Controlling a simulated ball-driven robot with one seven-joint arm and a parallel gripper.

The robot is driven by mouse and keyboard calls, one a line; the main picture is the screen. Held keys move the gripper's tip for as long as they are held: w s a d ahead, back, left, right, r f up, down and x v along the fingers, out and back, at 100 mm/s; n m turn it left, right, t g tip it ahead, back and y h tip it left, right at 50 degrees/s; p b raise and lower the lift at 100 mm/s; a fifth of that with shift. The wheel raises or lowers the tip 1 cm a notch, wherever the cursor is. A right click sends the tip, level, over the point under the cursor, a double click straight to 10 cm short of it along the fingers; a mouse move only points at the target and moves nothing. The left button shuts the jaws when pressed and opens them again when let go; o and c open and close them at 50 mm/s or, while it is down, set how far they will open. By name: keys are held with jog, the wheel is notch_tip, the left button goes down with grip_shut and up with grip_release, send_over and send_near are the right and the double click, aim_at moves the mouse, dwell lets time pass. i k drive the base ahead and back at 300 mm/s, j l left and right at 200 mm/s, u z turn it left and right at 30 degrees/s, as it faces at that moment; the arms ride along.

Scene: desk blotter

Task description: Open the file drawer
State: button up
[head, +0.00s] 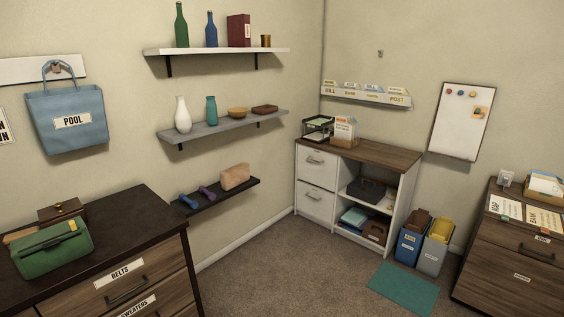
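No drawer carries a label that I can read as "file". A white cabinet with a brown top (375,153) stands in the far corner. It has an upper drawer (311,172) and a lower drawer (308,206) on its left side, both shut, each with a handle. A brown wooden cabinet (490,262) at the right edge has shut drawers with small labels too small to read surely. Part of it is cut off by the frame. My gripper is not in view.
A dark dresser (130,215) with drawers labelled BELTS and SWEATERS stands front left. A blue bin (408,247) and a grey bin (432,257) stand right of the white cabinet. A teal mat (404,289) lies on the carpet. The carpet (285,270) in the middle is clear.

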aim_at(318, 167)
jog(key=i, duration=2.6)
jog(key=i+u, duration=0.1)
jog(key=i, duration=0.65)
jog(key=i+l+u, duration=0.1)
jog(key=i, duration=0.65)
jog(key=i+l, duration=0.2)
jog(key=i, duration=0.5)
jog(key=u, duration=0.05)
